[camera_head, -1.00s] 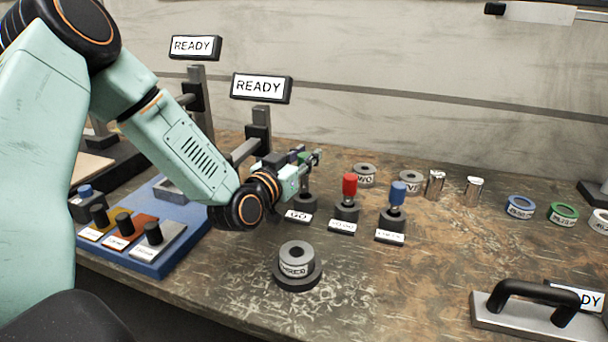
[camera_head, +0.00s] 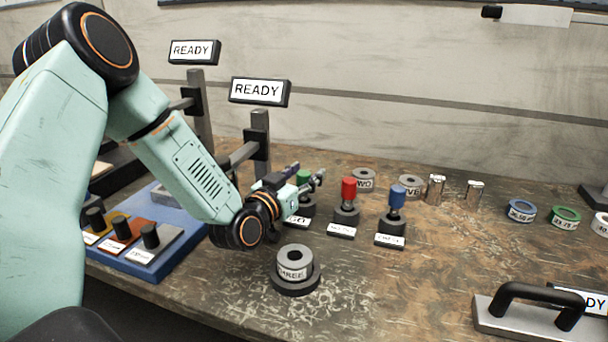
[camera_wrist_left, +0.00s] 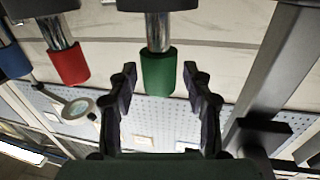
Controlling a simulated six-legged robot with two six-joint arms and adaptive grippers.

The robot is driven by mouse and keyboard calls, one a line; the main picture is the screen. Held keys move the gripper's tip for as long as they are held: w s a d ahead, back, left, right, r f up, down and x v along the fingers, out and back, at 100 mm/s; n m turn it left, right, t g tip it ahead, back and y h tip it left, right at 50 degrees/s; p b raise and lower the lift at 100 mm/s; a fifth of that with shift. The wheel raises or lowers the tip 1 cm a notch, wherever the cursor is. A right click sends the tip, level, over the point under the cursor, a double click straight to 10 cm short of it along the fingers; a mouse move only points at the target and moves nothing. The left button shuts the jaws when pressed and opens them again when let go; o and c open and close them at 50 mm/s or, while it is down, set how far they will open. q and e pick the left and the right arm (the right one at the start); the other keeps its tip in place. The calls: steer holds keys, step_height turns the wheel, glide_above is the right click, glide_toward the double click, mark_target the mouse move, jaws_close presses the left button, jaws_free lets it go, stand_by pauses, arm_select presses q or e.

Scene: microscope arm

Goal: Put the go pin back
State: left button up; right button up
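The go pin has a green handle (camera_head: 303,176) and stands upright in the black stand (camera_head: 303,207) behind the GO label. My left gripper (camera_head: 306,181) is at the handle's height. In the left wrist view, which is upside down, the green handle (camera_wrist_left: 158,73) lies between the two spread fingers (camera_wrist_left: 160,82), with a gap on both sides. Its metal shaft shows between the handle and the dark stand. My right gripper is in neither view.
A red-handled pin (camera_head: 348,189) and a blue-handled pin (camera_head: 397,197) stand just right. A grey ring marked THREE (camera_head: 296,263) sits in front. A post with a READY sign (camera_head: 259,91) rises behind my left gripper.

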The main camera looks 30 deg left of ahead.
arm_select(q)
steer(key=shift+r, duration=0.3)
steer(key=s+p, duration=0.6)
steer(key=s, duration=0.6)
steer(key=shift+d+p, duration=0.25)
steer(key=shift+p, duration=0.05)
steer(key=shift+f, duration=0.1)
